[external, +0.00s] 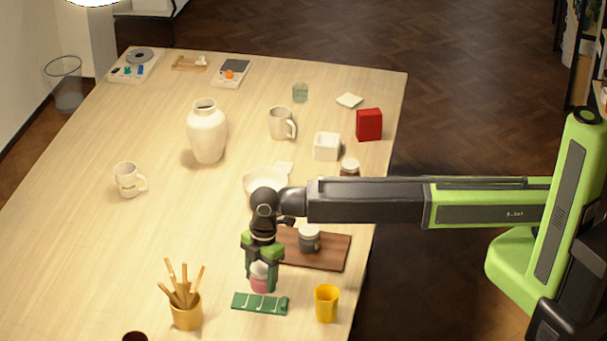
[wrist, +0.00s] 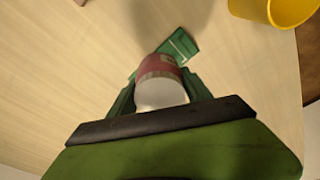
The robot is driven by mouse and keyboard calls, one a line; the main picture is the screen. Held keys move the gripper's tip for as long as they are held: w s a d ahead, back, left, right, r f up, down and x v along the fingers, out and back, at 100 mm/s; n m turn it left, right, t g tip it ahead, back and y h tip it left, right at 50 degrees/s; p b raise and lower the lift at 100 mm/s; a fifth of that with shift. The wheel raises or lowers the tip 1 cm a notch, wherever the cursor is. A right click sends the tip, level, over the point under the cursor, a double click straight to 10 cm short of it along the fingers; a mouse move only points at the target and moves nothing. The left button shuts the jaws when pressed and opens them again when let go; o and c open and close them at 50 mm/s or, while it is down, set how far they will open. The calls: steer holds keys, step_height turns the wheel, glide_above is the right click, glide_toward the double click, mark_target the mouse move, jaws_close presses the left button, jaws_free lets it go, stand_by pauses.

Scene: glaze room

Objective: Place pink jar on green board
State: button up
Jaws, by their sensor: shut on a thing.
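My gripper (external: 260,278) is shut on the pink jar (external: 259,285), which has a white lid. In the wrist view the jar (wrist: 161,68) sits between my fingers, lid toward the camera. The green board (external: 260,303) is a small flat piece with pale markings, just in front of the jar in the external view. In the wrist view the board (wrist: 181,46) shows partly behind the jar, toward the upper right, and the jar hides part of it. I cannot tell how far the jar is above the table or whether it touches the board.
A yellow cup (external: 326,303) stands right of the board, and a tan pot of wooden tools (external: 186,312) stands left. A brown wooden board (external: 330,258) with a dark jar (external: 309,239) lies behind to the right. The table's left-middle is mostly clear.

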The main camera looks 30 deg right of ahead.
mark_target(259, 270)
steer(key=shift+s+a+f, duration=0.35)
steer(key=shift+a+f, duration=0.15)
steer(key=shift+a, duration=0.3)
step_height(259, 270, down, 4)
steer(key=b, duration=0.4)
steer(key=shift+f+b, duration=0.2)
steer(key=shift+b, duration=0.15)
steer(key=shift+r, duration=0.25)
steer(key=shift+f, duration=0.15)
steer(key=o, duration=1.6)
steer(key=r+p, duration=0.4)
steer(key=d+r+p, duration=0.1)
steer(key=r+p, duration=0.7)
steer(key=shift+w+d+r+p, duration=0.2)
steer(key=shift+d+r+p, duration=0.05)
steer(key=shift+p, duration=0.05)
steer(key=shift+f, duration=0.1)
